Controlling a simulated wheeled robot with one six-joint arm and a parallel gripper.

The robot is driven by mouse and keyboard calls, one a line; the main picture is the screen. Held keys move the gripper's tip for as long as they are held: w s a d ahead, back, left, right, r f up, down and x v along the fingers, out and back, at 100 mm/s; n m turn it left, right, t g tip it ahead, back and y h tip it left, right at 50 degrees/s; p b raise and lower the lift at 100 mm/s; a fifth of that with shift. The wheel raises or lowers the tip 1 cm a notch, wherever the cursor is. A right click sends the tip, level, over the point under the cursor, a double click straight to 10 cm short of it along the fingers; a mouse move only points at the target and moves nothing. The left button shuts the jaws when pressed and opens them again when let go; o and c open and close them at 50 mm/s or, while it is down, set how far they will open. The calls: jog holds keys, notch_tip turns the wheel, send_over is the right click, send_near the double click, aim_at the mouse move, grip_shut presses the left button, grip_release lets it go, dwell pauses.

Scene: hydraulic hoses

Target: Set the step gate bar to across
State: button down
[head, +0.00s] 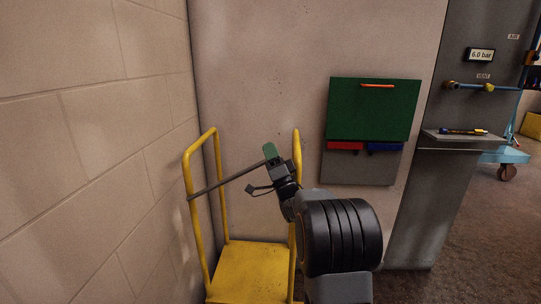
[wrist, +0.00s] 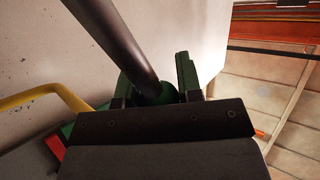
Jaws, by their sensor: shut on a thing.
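The step gate bar (head: 228,181) is a thin dark grey rod. In the head view it runs from the left yellow rail, rising to the right, to my gripper (head: 271,156). My gripper has green finger pads and is shut on the bar near its free end. In the wrist view the dark bar (wrist: 122,40) slants down between the fingers to a green rounded part (wrist: 166,95), partly hidden by the gripper body. The yellow step (head: 250,270) has a left rail (head: 190,180) and a right rail (head: 297,150). My arm hides part of the right rail.
A block wall (head: 95,130) stands close on the left. Behind the step is a grey panel (head: 260,70) with a green board (head: 372,110) and red (head: 345,146) and blue (head: 385,147) strips. A small shelf (head: 458,138) is at right. Open floor lies at the lower right.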

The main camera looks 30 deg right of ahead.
jog(key=shift+f, duration=0.1)
dwell(0.3)
jog(key=c, duration=0.8)
grip_release()
jog(key=shift+h, duration=0.3)
jog(key=shift+d, duration=0.1)
jog(key=b+v, duration=0.1)
jog(key=v, duration=1.3)
jog(key=shift+w, duration=0.1)
